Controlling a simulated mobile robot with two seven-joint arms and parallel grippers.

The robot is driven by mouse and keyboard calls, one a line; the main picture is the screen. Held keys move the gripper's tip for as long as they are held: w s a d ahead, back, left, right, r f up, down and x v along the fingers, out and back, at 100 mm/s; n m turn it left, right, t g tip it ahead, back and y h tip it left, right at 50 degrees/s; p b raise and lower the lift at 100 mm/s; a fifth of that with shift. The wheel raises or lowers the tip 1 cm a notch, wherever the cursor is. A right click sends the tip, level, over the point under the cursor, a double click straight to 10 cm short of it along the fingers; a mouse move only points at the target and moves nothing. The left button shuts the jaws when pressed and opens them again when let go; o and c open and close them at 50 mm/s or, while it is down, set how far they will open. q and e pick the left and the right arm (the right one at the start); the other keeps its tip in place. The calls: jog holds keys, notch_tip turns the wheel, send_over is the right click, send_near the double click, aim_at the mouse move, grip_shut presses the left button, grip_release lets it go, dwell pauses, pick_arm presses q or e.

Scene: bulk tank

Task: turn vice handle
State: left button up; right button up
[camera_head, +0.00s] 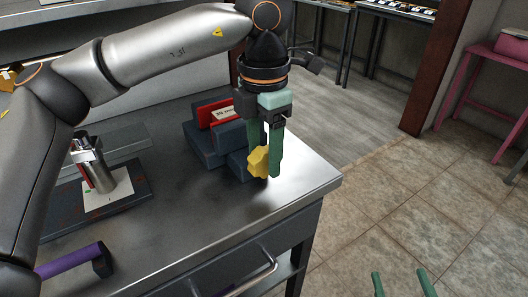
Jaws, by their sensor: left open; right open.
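A blue-grey vice (202,148) sits on the metal bench near its right corner, with a red block bearing a white label (223,113) at its top. A yellow knob-like handle (257,164) is at the vice's right end. My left gripper (266,166) points down at this handle with its green fingers open. The handle lies at the fingertips, partly overlapped by them; I cannot tell whether they touch. My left gripper hides part of the vice. My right gripper (402,284) shows only as two green fingertips, apart and empty, at the bottom edge over the floor.
The metal bench (165,262) has a drawer handle (262,268) on its front. A metal cylinder (100,176) stands on a dark base at left, near a purple bar (68,261). A pink table (492,66) stands at far right. The tiled floor (380,200) is clear.

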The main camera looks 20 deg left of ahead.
pick_arm(q)
grip_shut()
dwell(0.6)
